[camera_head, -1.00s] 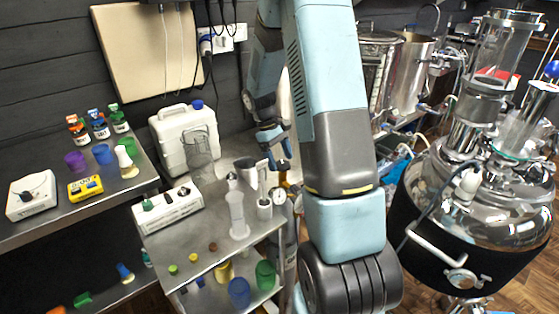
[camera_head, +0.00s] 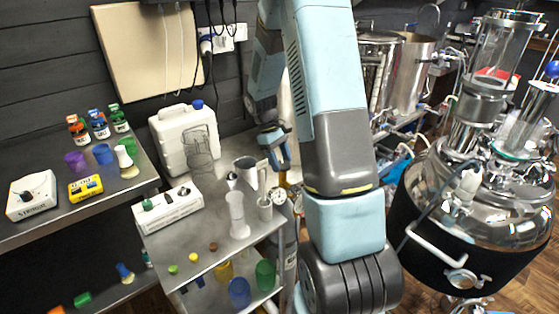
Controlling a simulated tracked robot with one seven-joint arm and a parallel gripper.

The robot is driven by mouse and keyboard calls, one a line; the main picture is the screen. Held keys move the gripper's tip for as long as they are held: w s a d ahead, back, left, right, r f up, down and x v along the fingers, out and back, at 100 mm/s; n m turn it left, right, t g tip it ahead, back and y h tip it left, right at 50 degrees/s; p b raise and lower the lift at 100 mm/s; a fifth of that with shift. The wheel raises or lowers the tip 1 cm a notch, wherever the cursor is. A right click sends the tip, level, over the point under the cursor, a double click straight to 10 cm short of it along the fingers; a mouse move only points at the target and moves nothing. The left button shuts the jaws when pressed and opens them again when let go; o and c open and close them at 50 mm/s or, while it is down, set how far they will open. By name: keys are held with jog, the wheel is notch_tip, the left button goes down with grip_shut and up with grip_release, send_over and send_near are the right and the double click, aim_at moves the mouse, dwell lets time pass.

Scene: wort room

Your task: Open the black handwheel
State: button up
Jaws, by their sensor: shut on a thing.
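My gripper (camera_head: 281,164) is in the middle of the head view, beyond the right end of the lower steel bench. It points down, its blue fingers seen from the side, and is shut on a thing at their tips. That thing sits where the black handwheel would be gripped, but it is too small and hidden to make out its rim or how far it has turned. My large pale-blue arm covers the area just right of the gripper.
A white jerrycan (camera_head: 184,137) stands to the left. Steel kettles and a large steel vessel (camera_head: 478,215) fill the right side.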

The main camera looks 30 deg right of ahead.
jog(key=shift+m+y, duration=0.4)
jog(key=shift+m, duration=0.5)
jog(key=o, duration=1)
jog(key=v, duration=1.3)
jog(key=shift+w+r, duration=0.25)
